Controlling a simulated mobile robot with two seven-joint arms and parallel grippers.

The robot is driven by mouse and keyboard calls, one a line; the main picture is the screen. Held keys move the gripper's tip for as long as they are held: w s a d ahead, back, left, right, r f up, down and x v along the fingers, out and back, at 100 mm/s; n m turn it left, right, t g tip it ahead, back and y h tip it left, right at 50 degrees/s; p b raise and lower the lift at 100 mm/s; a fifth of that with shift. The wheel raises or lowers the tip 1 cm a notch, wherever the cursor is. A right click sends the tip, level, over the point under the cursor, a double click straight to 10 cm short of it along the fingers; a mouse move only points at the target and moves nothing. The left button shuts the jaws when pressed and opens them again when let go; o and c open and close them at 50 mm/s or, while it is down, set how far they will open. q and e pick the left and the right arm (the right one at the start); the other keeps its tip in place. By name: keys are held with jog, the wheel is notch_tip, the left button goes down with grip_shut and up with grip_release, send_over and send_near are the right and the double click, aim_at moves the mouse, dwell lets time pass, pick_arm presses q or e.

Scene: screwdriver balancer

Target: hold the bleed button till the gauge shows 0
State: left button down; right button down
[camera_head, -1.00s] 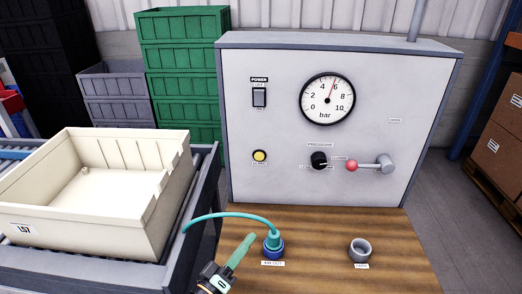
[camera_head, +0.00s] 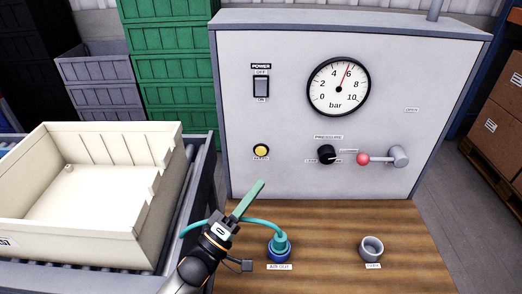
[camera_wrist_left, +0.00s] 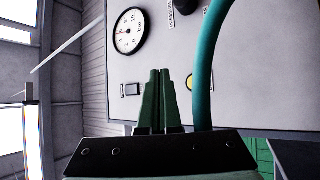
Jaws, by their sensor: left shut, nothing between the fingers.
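The bleed button (camera_head: 261,150) is a round yellow button at the lower left of the grey panel. The gauge (camera_head: 338,87) is above it to the right, with its red needle between 4 and 6 bar. My left gripper (camera_head: 261,183) is shut and empty, its green fingers pointing up just below the button in the head view. In the left wrist view the shut fingers (camera_wrist_left: 161,72) appear beside the button (camera_wrist_left: 189,83), which the teal hose partly hides. I see no contact with the button. My right gripper is not in view.
The teal hose (camera_head: 262,221) arches from the air-out fitting (camera_head: 279,249) behind my left gripper. A power switch (camera_head: 261,86), a black pressure knob (camera_head: 326,154) and a red-tipped lever (camera_head: 363,159) are on the panel. A cream crate (camera_head: 150,200) stands at left.

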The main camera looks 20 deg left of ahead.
pick_arm(q)
jog(key=shift+w, duration=0.1)
jog(key=b, duration=0.4)
send_near(264, 149)
jog(key=w+d+r, duration=0.2)
jog(key=d+r, duration=0.1)
jog(key=d, duration=0.1)
jog(key=shift+w+a+f, duration=0.1)
jog(key=shift+w+a, duration=0.4)
jog(key=shift+w, duration=0.35)
jog(key=shift+w, duration=0.1)
dwell(0.9)
jog(key=shift+w+a, duration=0.1)
jog(key=shift+w, duration=0.2)
jog(key=shift+w+a, duration=0.15)
jog(key=shift+w, duration=0.25)
dwell(0.6)
jog(key=shift+s, duration=0.15)
dwell(2.3)
jog(key=shift+s+p, duration=0.15)
jog(key=shift+p, duration=0.15)
jog(key=shift+s+d+p, duration=0.25)
jog(key=shift+s+p, duration=0.05)
jog(key=shift+s, duration=0.2)
